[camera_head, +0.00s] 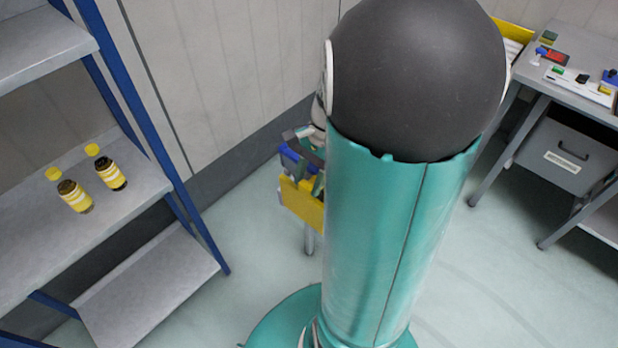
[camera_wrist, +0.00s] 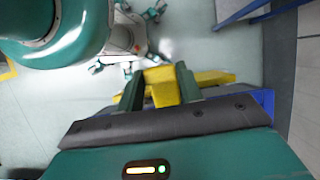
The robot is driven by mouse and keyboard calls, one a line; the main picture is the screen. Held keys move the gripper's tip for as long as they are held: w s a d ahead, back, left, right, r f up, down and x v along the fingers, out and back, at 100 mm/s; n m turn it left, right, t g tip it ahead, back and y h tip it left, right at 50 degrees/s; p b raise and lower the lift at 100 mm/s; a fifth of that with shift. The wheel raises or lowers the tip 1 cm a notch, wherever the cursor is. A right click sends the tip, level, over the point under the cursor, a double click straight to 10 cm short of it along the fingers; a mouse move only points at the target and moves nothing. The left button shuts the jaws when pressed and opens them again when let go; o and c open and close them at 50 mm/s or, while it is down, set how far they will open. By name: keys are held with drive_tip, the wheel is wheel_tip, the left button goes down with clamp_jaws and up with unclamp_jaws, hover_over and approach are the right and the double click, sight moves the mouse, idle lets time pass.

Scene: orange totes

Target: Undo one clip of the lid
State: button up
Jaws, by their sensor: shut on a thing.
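A yellow part (camera_wrist: 162,88) is between the two dark green fingers of my gripper (camera_wrist: 158,78) in the wrist view, and the fingers are shut on it. More yellow runs to the right behind the right finger. I cannot tell whether this part is the clip. A blue edge (camera_wrist: 265,100) shows to the right of the gripper. In the head view, a yellow panel (camera_head: 303,205) and a blue part (camera_head: 290,161) show left of my arm, with my gripper (camera_head: 318,184) over them. My arm hides most of this object, and no lid is clearly visible.
A grey shelf rack (camera_head: 150,182) with blue posts stands at left, holding two yellow-capped bottles (camera_head: 75,195) (camera_head: 110,173). A grey workbench (camera_head: 567,92) with small coloured items and a drawer (camera_head: 565,155) stands at right. The floor (camera_head: 510,270) between is clear.

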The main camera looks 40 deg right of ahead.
sight(307, 184)
drive_tip(key=shift+w+d+r+g+y, duration=0.15)
drive_tip(key=shift+d+y, duration=0.25)
drive_tip(key=shift+y, duration=0.55)
drive_tip(key=shift+s+d+r+g+y, duration=0.1)
drive_tip(key=shift+d+r+y, duration=0.25)
drive_tip(key=shift+y, duration=0.65)
drive_tip(key=shift+w+d+r+g+y, duration=0.1)
drive_tip(key=shift+d+y, duration=0.35)
drive_tip(key=shift+y, duration=0.5)
drive_tip(key=o, duration=1)
drive_tip(key=shift+d+r, duration=0.1)
drive_tip(key=shift+d, duration=0.05)
drive_tip(key=v, duration=1.3)
drive_tip(key=shift+d+r, duration=0.2)
drive_tip(key=shift+d, duration=0.05)
